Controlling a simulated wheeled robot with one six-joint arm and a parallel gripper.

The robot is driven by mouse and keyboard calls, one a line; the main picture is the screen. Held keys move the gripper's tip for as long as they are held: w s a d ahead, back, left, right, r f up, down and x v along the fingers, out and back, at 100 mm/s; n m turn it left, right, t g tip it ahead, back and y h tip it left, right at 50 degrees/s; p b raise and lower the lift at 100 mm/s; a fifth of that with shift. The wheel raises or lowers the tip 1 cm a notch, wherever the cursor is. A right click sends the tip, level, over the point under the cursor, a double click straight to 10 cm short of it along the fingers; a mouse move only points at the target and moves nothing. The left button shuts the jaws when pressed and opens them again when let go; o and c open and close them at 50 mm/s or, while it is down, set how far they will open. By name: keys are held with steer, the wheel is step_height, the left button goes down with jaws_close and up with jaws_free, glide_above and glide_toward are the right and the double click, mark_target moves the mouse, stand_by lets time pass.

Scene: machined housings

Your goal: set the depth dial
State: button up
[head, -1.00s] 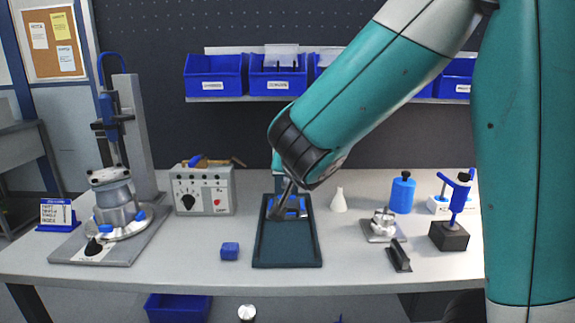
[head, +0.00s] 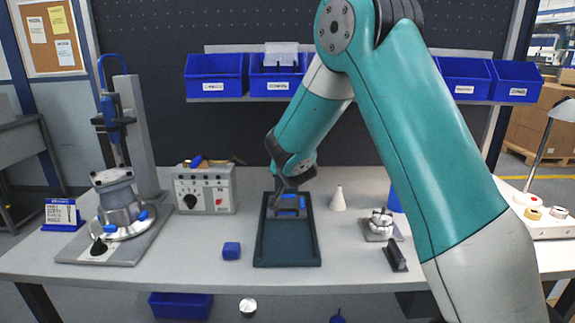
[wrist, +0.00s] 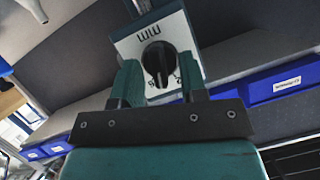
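In the wrist view, a black round dial (wrist: 158,64) sits on a white panel (wrist: 125,46) with dark marks and numbers around it. My gripper (wrist: 158,72) has its two teal fingers apart, one on each side of the dial. Bits of white panel show between the fingers and the dial, and nothing is seen clamped. I cannot tell how near the fingertips are to the dial. In the head view my arm's end is above the back of the dark green tray (head: 287,248). That view does not clearly show the dial between my fingers.
A press with a metal housing (head: 122,210) stands at the left. A control box (head: 217,192) with its own black knob is beside it. A blue block (head: 231,250) lies left of the tray. A white cone (head: 338,199) and a black-handled piece (head: 396,256) are at the right. Blue bins (head: 215,75) hang behind.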

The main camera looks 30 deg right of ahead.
steer(key=shift+s+r, duration=0.1)
jaws_close()
steer(key=shift+w+a+n+g+h+b, duration=0.1)
steer(key=shift+n+g+h+b, duration=0.3)
steer(key=shift+n+h+b, duration=0.7)
steer(key=shift+w+a+n+g+h+b, duration=0.15)
steer(key=shift+n+g+h+b, duration=0.3)
steer(key=shift+n, duration=1.1)
steer(key=shift+w+a+n+g+h+b, duration=0.1)
steer(key=shift+n+g+h+b, duration=0.35)
steer(key=shift+n+h, duration=0.7)
steer(key=shift+n, duration=0.3)
